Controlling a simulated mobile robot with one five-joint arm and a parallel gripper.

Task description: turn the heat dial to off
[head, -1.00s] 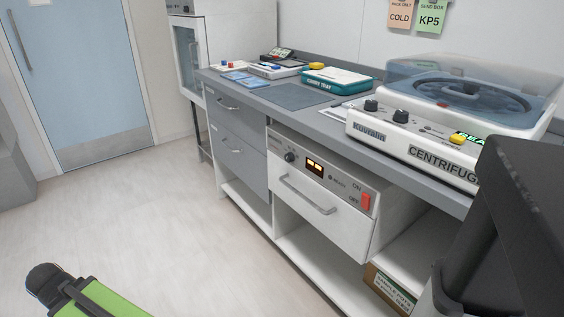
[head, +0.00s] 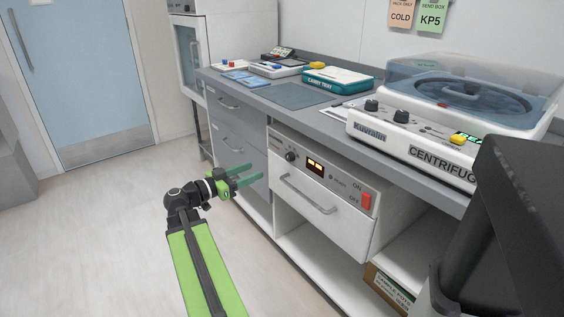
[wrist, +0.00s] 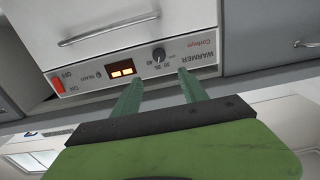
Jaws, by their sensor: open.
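The warmer drawer (head: 318,205) is set under the counter, with a front panel above its handle. The black heat dial (head: 290,156) sits at the left of this panel, beside a lit amber display (head: 315,167). In the wrist view, which is upside down, the dial (wrist: 158,55) shows with numbers around it and the word WARMER beside it. My gripper (head: 254,172) is open and empty, in front of the cabinet and left of the dial in the head view. In the wrist view its two green fingers (wrist: 158,84) point toward the panel, and the dial appears between their tips.
A red ON/OFF switch (head: 366,202) is at the panel's right end. The drawer handle (head: 308,195) juts out below the panel. Above is the counter edge, with a centrifuge (head: 430,140) and a green carry tray (head: 338,81) on top. The floor at left is clear.

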